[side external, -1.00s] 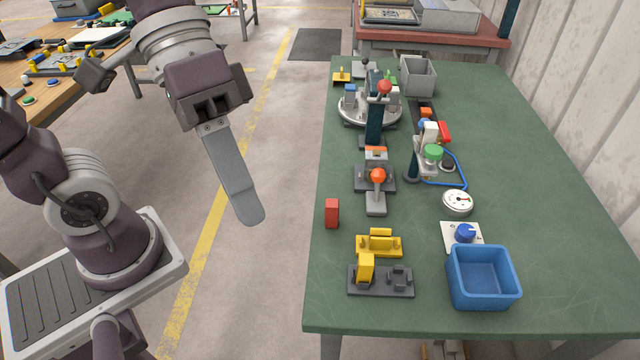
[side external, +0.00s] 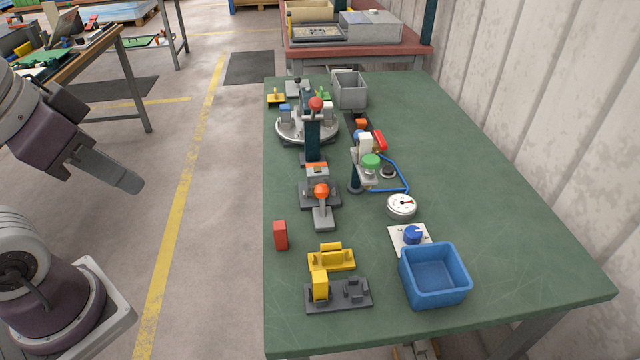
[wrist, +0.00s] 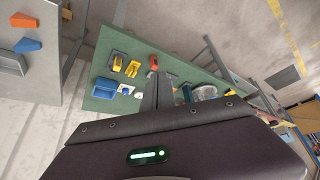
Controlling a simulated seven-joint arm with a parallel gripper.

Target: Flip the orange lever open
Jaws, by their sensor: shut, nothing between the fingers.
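An orange ball knob (side external: 321,191) sits on a grey lever arm over a dark base on the green table (side external: 490,250). The arm's grey foot (side external: 323,218) points toward the near side. I cannot tell the lever's exact angle. My gripper (side external: 130,184) is off the table's left side, above the floor, well apart from the lever. Its grey fingers are shut with nothing between them. The wrist view also shows the shut fingers (wrist: 158,90) in front of the table; the lever is not clear there.
A red block (side external: 280,235), a yellow bracket (side external: 331,260) and a blue bin (side external: 435,275) are near the front. A dark press with a red ball (side external: 316,104) and a round turntable (side external: 290,128) stand behind the lever. The table's right side is clear.

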